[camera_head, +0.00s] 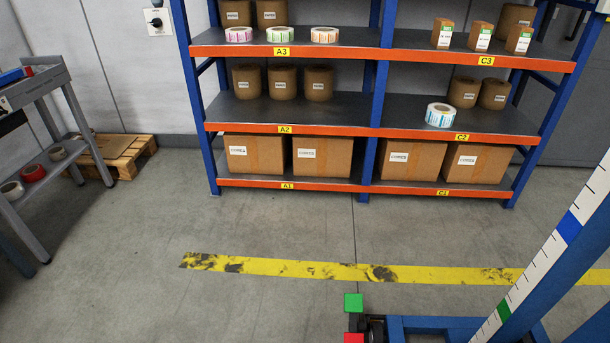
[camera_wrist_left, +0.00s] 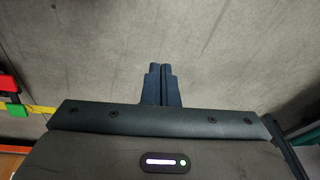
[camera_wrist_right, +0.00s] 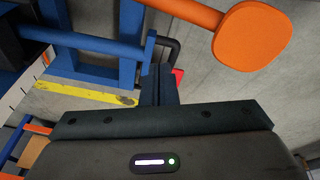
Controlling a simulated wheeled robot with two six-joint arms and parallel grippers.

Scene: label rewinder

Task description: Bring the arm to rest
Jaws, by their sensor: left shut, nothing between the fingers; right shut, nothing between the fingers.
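My left gripper (camera_wrist_left: 160,84) shows in the left wrist view with its two fingers together, empty, over bare grey floor. My right gripper (camera_wrist_right: 157,84) shows in the right wrist view with its fingers together and empty. Behind its fingertips, in the picture, are a blue frame (camera_wrist_right: 98,58) and a dark bent bar (camera_wrist_right: 172,50). I cannot tell whether the fingertips touch them. An orange paddle-shaped part (camera_wrist_right: 252,38) is close at the upper right of that view. Neither gripper shows in the head view.
A blue and orange shelf rack (camera_head: 375,122) holds label rolls, brown rolls and cartons. A grey cart (camera_head: 45,85) stands at the left, near a wooden pallet (camera_head: 125,152). A blue machine frame with a scale (camera_head: 545,255) is at the right.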

